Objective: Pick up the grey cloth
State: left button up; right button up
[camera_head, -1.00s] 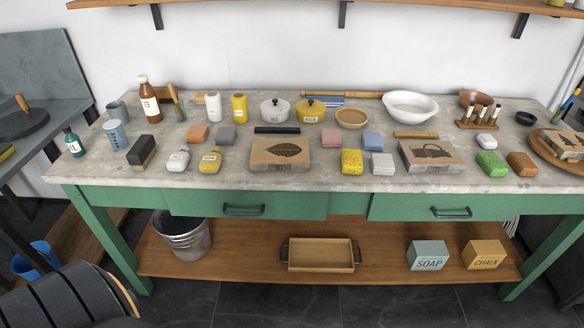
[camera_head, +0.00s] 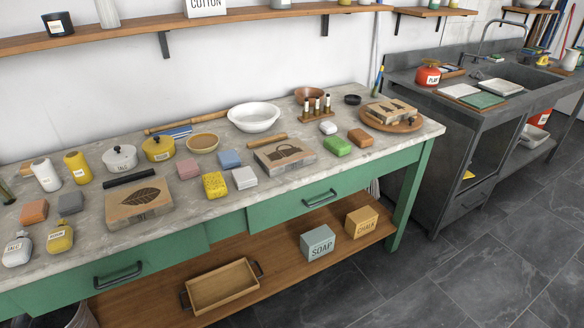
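A light grey folded cloth (camera_head: 244,178) lies flat on the stone top of the workbench (camera_head: 205,228), just right of a yellow sponge (camera_head: 214,186). A blue folded cloth (camera_head: 230,158) and a pink one (camera_head: 188,168) lie close behind it. A darker grey block (camera_head: 70,204) sits farther left beside an orange block (camera_head: 35,212); I cannot tell whether it is cloth. Neither of my grippers shows in the head view.
Left of the cloth lies a leaf printing block (camera_head: 139,201), and right of it a pot printing block (camera_head: 285,153). A white bowl (camera_head: 253,117) stands behind. A green sponge (camera_head: 337,145) is farther right. Open tiled floor (camera_head: 450,265) lies in front of the dark sink unit.

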aim_at(71, 203)
jog(key=u, duration=1.45)
